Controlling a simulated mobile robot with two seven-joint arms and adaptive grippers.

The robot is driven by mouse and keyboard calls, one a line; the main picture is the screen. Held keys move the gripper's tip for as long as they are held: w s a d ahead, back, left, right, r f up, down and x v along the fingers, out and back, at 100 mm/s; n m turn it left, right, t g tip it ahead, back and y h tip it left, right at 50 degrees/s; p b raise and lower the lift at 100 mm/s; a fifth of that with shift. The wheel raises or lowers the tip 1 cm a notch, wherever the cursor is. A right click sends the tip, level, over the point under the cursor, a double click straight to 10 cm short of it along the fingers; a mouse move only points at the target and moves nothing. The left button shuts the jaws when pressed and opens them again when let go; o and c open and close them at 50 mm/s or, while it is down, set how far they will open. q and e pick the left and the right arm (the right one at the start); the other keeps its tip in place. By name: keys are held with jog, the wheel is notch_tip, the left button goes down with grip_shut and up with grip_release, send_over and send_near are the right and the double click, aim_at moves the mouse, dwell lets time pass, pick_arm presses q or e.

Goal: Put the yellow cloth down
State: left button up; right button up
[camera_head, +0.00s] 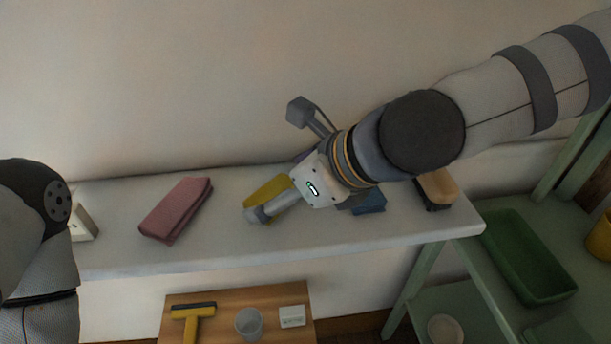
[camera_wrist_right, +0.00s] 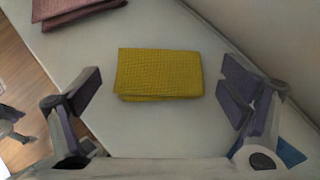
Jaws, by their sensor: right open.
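The yellow cloth (camera_head: 268,190) lies folded on the pale shelf (camera_head: 345,238), partly hidden by my right gripper in the head view. In the right wrist view the yellow cloth (camera_wrist_right: 160,74) lies flat between the spread fingers, with a gap on both sides. My right gripper (camera_wrist_right: 163,92) is open and empty, close over the cloth; it also shows in the head view (camera_head: 277,165). My left arm shows at the left edge of the head view, but its gripper is out of the picture.
A folded pink cloth (camera_head: 176,209) lies left of the yellow one. A blue item (camera_head: 369,201) and a brush-like object (camera_head: 436,189) lie to the right. Below are a wooden table (camera_head: 240,301) with a squeegee (camera_head: 194,318) and a cup (camera_head: 249,322), and a green tray (camera_head: 527,256).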

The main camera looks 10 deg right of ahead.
jog(key=p+v, duration=0.1)
jog(key=v, duration=0.3)
jog(key=p+v, duration=0.1)
jog(key=v, duration=0.2)
jog(key=shift+r, duration=0.6)
pick_arm(q)
jog(key=shift+w+r+t, duration=0.6)
jog(key=shift+w+r, duration=0.55)
jog(key=shift+w, duration=0.1)
pick_arm(e)
jog(key=v, duration=0.4)
jog(key=shift+s+d+f, duration=0.1)
jog(key=shift+s+d, duration=0.1)
jog(key=shift+s, duration=0.1)
